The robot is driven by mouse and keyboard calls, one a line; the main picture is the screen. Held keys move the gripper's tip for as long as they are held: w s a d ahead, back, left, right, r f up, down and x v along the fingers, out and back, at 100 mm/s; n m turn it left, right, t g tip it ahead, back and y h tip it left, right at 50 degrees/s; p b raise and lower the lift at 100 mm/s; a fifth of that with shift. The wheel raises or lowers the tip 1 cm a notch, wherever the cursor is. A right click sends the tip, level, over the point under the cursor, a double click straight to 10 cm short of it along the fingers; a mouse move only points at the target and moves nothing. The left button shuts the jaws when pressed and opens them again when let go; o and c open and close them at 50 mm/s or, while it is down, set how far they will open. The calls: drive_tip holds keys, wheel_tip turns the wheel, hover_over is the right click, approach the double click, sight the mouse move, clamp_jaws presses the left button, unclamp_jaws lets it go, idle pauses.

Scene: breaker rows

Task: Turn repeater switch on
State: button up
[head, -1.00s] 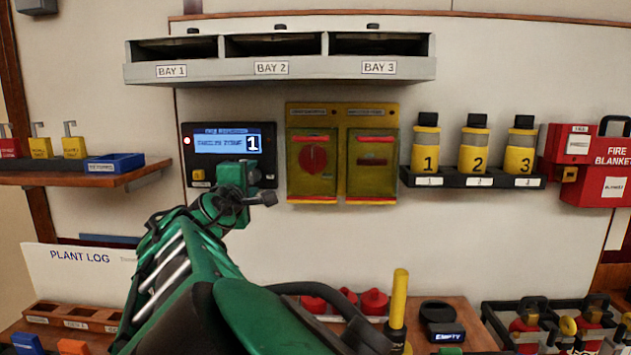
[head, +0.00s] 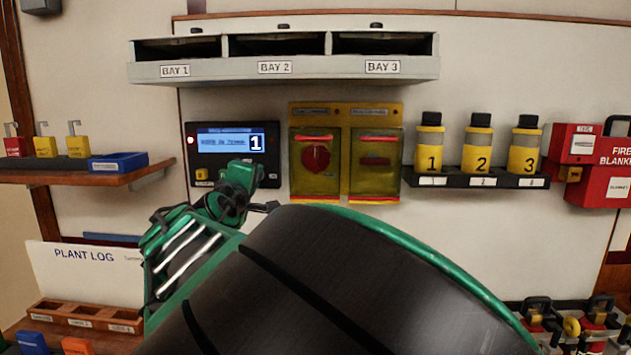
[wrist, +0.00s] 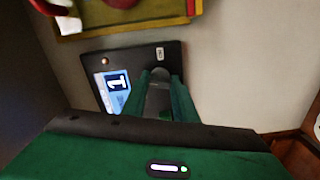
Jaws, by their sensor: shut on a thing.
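The repeater panel (head: 235,140) is a dark box on the wall with a lit blue screen, a large "1", a red light at upper left and a yellow button at lower left. It also shows tilted in the wrist view (wrist: 105,62). The switch's position cannot be read. A small white label sits beside it.
Right of the panel are two yellow covered boxes (head: 345,155) with red parts inside. Above runs a grey shelf with bays (head: 285,70). Numbered bottles (head: 480,145) stand on a rack at right. A wooden shelf with padlocks (head: 80,175) is at left.

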drive_tip(key=m, duration=0.7)
drive_tip(key=shift+f, duration=0.25)
drive_tip(key=m, duration=0.4)
drive_tip(key=shift+m, duration=1.9)
drive_tip(key=o, duration=1)
drive_tip(key=shift+r, duration=0.1)
drive_tip(key=shift+s, duration=0.1)
